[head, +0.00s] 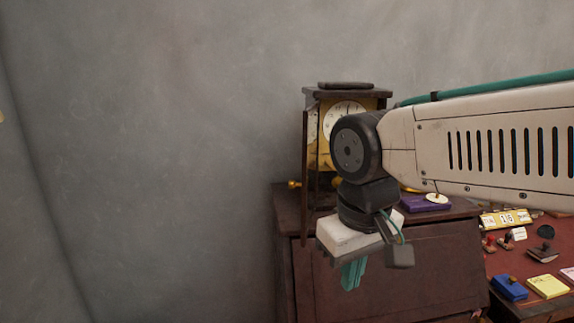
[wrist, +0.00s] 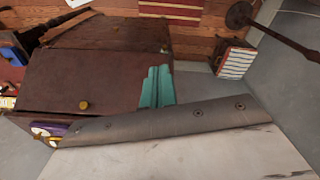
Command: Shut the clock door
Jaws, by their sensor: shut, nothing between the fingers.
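The clock (head: 349,108) stands on a dark red-brown cabinet in the head view, with a dark wood case and a white dial on a yellow face. Its door (head: 305,170) shows nearly edge-on at the left of the case, swung open toward me. My wrist hides the lower right of the clock. My gripper (head: 352,274) has teal fingers pointing down, in front of the cabinet and below and right of the door, apart from it in the picture. The gripper (wrist: 157,87) is shut and empty in the wrist view, where neither clock nor door can be made out.
The cabinet (head: 390,275) has a sloped front. A purple box (head: 426,203) lies on its top, right of my wrist. Stamps and coloured pads, including a blue one (head: 509,288), lie on a red surface at right. Open space lies left of the cabinet, before a grey wall.

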